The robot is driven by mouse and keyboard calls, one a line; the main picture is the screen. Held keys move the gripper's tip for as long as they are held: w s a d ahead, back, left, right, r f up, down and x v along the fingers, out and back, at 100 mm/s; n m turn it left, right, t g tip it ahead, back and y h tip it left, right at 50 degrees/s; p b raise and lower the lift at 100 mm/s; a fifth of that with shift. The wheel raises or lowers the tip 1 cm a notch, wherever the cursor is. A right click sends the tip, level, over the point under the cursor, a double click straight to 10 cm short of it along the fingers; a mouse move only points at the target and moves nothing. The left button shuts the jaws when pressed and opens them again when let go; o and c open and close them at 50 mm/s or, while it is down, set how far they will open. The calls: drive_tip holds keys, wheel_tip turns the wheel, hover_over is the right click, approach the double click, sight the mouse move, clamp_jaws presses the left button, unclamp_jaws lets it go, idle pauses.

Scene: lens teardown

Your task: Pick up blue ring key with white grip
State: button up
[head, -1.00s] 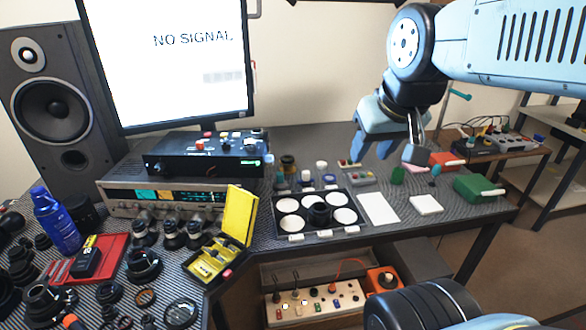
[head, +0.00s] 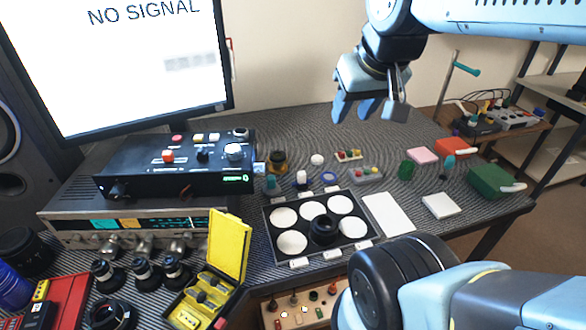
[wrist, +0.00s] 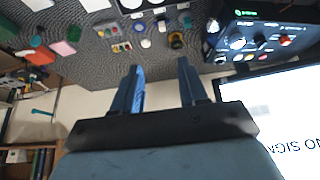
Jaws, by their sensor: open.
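The blue ring key with its white grip (head: 301,178) stands upright on the dark ribbed bench, behind the black tray's left part. It is small in the wrist view (wrist: 161,24), at the top middle, where I cannot make out its details. A separate blue ring (head: 329,177) lies just right of it. My gripper (head: 366,110) is open and empty, high above the bench, to the right of the key. In the wrist view its two fingers (wrist: 158,68) are spread, with nothing between them.
A black tray (head: 268,237) with white discs lies in front of the key. A teal piece (head: 270,184), an amber jar (head: 278,161) and a white-capped piece (head: 317,160) stand close around it. A black control box (head: 215,180) is left.

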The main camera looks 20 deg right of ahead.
drive_tip(key=shift+o, duration=1)
drive_tip(key=shift+w, duration=0.1)
drive_tip(key=shift+o, duration=0.6)
drive_tip(key=shift+w, duration=0.25)
drive_tip(key=g, duration=0.6)
hover_over(302, 172)
drive_tip(key=s, duration=0.1)
wheel_tip(302, 172, down, 25)
wheel_tip(302, 172, down, 8)
drive_tip(key=shift+a, duration=0.1)
drive_tip(key=shift+w+f, duration=0.25)
drive_tip(key=shift+f, duration=1.1)
drive_tip(key=shift+w+f, duration=0.2)
drive_tip(key=shift+f, duration=1.1)
